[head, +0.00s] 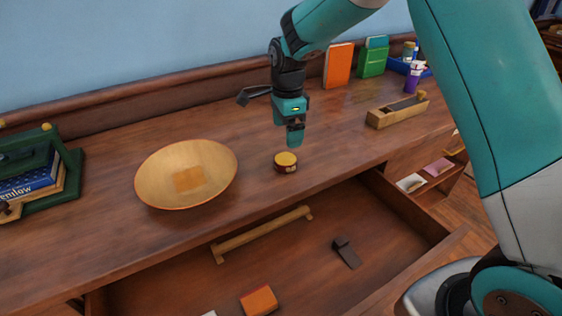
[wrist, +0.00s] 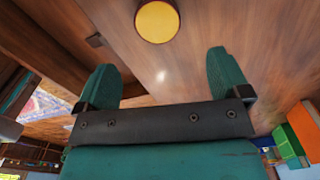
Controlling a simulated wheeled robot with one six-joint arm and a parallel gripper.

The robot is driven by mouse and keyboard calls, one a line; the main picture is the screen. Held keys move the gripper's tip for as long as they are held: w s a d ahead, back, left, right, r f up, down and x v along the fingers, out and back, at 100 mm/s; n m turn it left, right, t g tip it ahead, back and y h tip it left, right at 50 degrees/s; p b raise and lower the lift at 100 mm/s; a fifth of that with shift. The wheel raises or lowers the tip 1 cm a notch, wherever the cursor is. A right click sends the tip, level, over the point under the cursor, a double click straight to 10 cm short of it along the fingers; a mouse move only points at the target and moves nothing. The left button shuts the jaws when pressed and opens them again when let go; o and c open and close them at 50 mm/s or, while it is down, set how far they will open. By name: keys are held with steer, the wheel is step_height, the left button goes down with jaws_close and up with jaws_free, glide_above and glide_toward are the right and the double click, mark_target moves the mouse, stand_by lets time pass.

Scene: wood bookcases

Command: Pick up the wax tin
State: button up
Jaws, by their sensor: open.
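The wax tin (head: 286,162) is a small round tin with a yellow lid and a dark band. It stands on the wooden top, just right of a wide bowl and close to the front edge. My gripper (head: 294,137) is above the tin and apart from it. In the wrist view the tin (wrist: 157,21) shows its round yellow top near the upper edge, beyond the fingertips. The two teal fingers of my gripper (wrist: 160,75) are spread wide with nothing between them.
A wooden bowl (head: 160,184) stands left of the tin. An open drawer (head: 385,228) juts out below, holding an orange box (head: 259,301) and a dark item (head: 346,252). A wooden plane-like block (head: 397,111) lies at right. Orange (head: 338,66) and green (head: 373,61) books stand behind.

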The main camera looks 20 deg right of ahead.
mark_target(288, 158)
steer(key=f, duration=0.9)
steer(key=shift+s+f+p, duration=0.2)
steer(key=shift+f+p, duration=0.05)
steer(key=shift+p, duration=0.15)
steer(key=shift+c, duration=0.3)
steer(key=c, duration=1)
